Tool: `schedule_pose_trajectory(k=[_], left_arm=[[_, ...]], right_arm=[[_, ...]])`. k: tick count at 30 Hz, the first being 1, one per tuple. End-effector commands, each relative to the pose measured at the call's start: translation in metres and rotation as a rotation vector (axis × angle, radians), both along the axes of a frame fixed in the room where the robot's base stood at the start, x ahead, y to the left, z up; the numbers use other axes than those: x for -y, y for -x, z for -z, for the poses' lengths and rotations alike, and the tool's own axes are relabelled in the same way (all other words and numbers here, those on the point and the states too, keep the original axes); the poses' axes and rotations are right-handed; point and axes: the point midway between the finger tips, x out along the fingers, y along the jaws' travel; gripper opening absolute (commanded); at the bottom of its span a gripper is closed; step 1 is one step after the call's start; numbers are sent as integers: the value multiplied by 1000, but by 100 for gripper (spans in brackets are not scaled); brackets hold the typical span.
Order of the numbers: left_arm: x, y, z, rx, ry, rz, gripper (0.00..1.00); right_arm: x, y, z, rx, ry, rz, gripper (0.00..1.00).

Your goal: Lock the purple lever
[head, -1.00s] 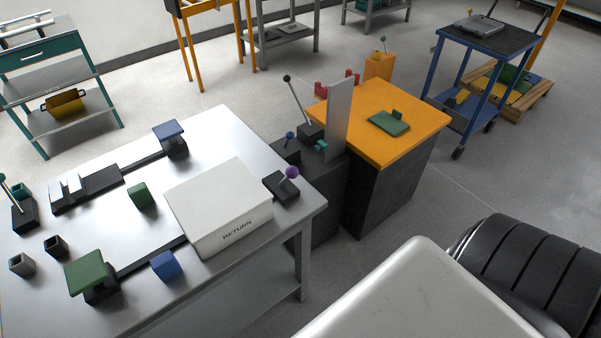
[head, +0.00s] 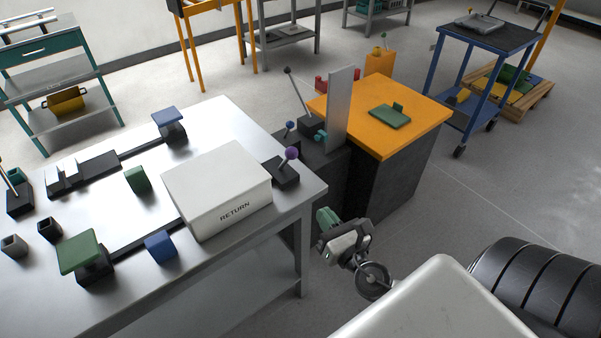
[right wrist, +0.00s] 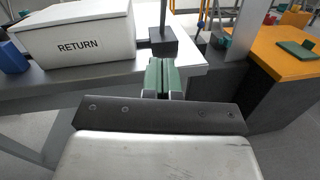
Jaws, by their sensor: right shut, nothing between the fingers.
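The purple lever (head: 291,153) is a purple ball on a short stem over a black base (head: 285,172). It stands at the right edge of the metal table, beside the white RETURN box. In the right wrist view its black base (right wrist: 163,42) shows at the top, and the ball is out of frame. My right gripper (head: 325,217) has green fingertips. It is shut and empty, lower right of the lever and off the table's edge. In the right wrist view its fingers (right wrist: 165,66) point toward the lever base and are apart from it. My left gripper is not in view.
The white RETURN box (head: 216,190) stands left of the lever. A tall dark lever (head: 298,92) and a grey upright panel (head: 340,108) stand behind it. An orange-topped cabinet (head: 425,112) is to the right.

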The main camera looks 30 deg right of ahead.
Motion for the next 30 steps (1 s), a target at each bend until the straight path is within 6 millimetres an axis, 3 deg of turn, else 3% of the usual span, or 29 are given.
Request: schedule_pose_trajectory(k=[8, 13, 27, 30], left_arm=[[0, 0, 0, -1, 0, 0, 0], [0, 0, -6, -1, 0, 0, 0], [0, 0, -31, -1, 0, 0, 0], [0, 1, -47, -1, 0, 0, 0]], right_arm=[[0, 0, 0, 0, -1, 1, 0], [1, -11, -2, 1, -3, 2, 0], [6, -105, -8, 1, -5, 2, 0], [9, -113, -26, 0, -6, 2, 0]])
